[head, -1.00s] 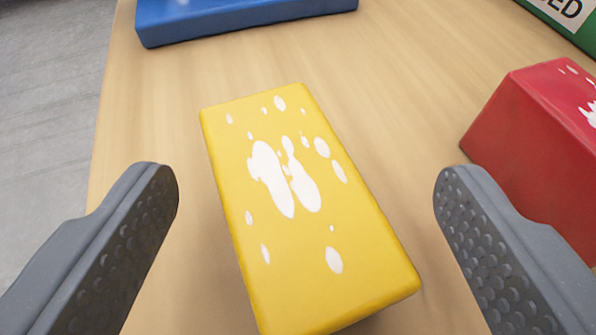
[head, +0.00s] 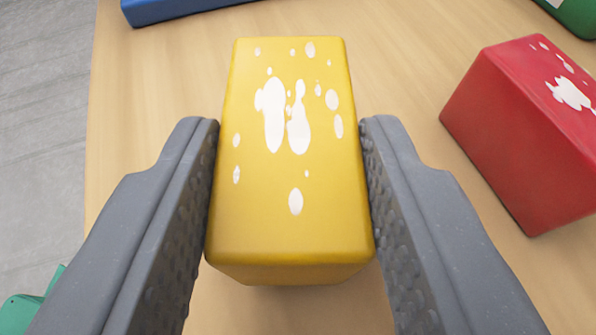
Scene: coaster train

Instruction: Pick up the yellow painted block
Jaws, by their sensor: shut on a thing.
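The yellow painted block (head: 275,190), with white paint splashes on its top, is in the middle of the head view. My gripper (head: 290,130) is shut on it, one grey finger pressed against its left side and the other against its right side. The block's long side points away from me, straight between the fingers. I cannot tell for sure whether its underside is touching the table.
A red block (head: 500,120) with white splashes sits to the right on the wooden table (head: 405,65). A blue thing (head: 170,10) is at the upper left and a green thing (head: 575,15) at the upper right. The table's edge runs down the left, with grey floor beyond.

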